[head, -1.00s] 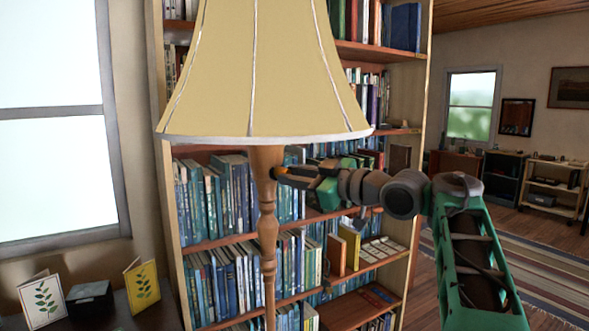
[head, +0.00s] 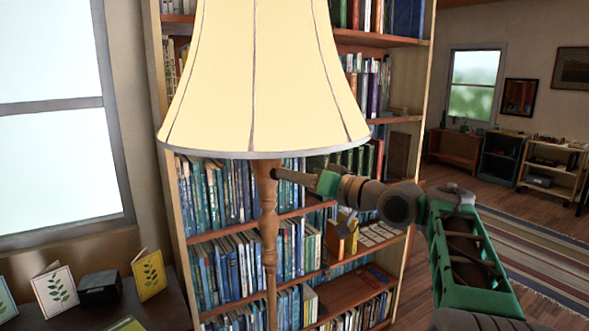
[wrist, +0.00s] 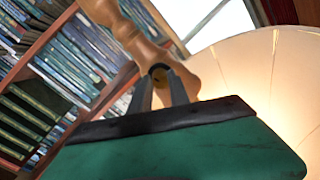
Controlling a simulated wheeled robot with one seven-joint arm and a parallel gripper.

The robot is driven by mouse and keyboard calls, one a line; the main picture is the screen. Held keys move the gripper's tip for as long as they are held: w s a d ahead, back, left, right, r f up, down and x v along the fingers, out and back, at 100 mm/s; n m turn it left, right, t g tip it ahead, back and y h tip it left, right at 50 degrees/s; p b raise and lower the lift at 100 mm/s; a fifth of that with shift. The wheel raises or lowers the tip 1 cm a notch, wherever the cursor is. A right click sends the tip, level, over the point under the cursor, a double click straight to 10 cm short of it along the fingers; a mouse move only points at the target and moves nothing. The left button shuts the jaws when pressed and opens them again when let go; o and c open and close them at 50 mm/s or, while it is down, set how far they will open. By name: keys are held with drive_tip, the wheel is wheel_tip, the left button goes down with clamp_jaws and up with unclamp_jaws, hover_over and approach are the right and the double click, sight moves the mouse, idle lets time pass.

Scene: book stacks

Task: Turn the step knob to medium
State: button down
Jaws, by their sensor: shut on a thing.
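A floor lamp has a turned wooden pole (head: 268,225) and a cream shade (head: 260,85) that looks lit. Its pole (wrist: 128,38) and glowing shade (wrist: 265,85) also show in the wrist view. The step knob (wrist: 158,71) is a small dark piece on the pole under the shade, mostly covered by my fingers. My gripper (wrist: 167,82) is shut on the knob. In the head view my gripper (head: 280,174) reaches the pole from the right, just below the shade rim. The knob is too small to make out there, and no setting mark can be read.
A tall bookshelf (head: 290,223) full of books stands behind the lamp. A side table (head: 165,310) with cards and a dark box (head: 99,288) is at lower left, under a window (head: 50,120). Open floor and a striped rug (head: 540,250) lie to the right.

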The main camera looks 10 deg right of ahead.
drive_tip(key=shift+m+p, duration=0.55)
drive_tip(key=shift+m, duration=0.35)
drive_tip(key=c, duration=1.2)
unclamp_jaws()
drive_tip(key=shift+c, duration=0.2)
drive_tip(key=b+v, duration=0.5)
drive_tip(key=v, duration=0.2)
drive_tip(key=shift+s+d+b, duration=0.2)
drive_tip(key=shift+s+b, duration=0.05)
drive_tip(key=shift+b, duration=0.1)
